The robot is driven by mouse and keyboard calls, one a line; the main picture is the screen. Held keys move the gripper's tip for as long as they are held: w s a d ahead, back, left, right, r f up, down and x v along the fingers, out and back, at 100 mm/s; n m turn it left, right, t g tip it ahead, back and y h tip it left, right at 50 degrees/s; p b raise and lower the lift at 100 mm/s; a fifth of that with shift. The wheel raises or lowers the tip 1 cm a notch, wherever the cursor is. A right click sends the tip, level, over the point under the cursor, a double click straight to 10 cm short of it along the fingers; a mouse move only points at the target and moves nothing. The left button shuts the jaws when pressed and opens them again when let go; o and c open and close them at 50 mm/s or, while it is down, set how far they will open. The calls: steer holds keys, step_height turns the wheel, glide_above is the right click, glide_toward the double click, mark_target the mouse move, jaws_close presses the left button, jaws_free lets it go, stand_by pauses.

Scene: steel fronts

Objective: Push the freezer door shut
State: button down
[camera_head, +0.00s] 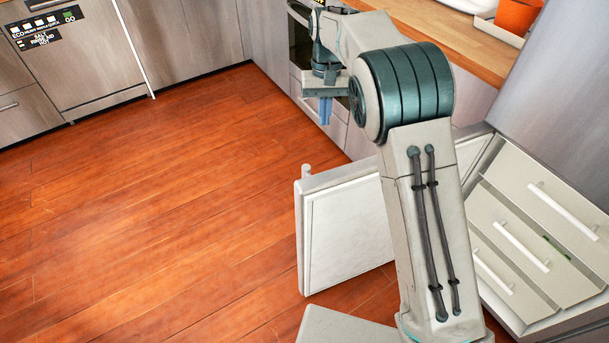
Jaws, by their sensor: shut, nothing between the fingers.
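The freezer door (345,228) stands wide open, its pale inner panel facing me and a knob-like handle end at its upper left corner. The open freezer compartment (520,240) is at the right, with several white-handled drawer fronts. My gripper (325,112) is beyond the door's top edge in the picture, pointing down, with its bluish fingers together and empty. It appears apart from the door.
A dishwasher (80,50) and steel cabinets line the back left. An oven (300,45) and a wooden counter (450,35) with an orange container (517,15) are behind my arm. The wooden floor (150,220) at left is clear.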

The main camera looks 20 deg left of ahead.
mark_target(305, 172)
steer(key=a+f+n+b, duration=0.1)
steer(key=a+f+b, duration=0.1)
steer(key=a+f, duration=0.5)
steer(key=shift+h, duration=0.4)
steer(key=s+d+f, duration=0.1)
steer(key=s+f, duration=0.1)
steer(key=f, duration=0.1)
steer(key=s+d+f+b, duration=0.1)
steer(key=s+f, duration=0.1)
steer(key=f, duration=0.1)
steer(key=s+d+f+b, duration=0.1)
steer(key=s+f, duration=0.1)
steer(key=f, duration=0.1)
steer(key=shift+d+f, duration=0.1)
steer(key=shift+d, duration=0.15)
steer(key=shift+s+d, duration=0.1)
steer(key=shift+d, duration=0.1)
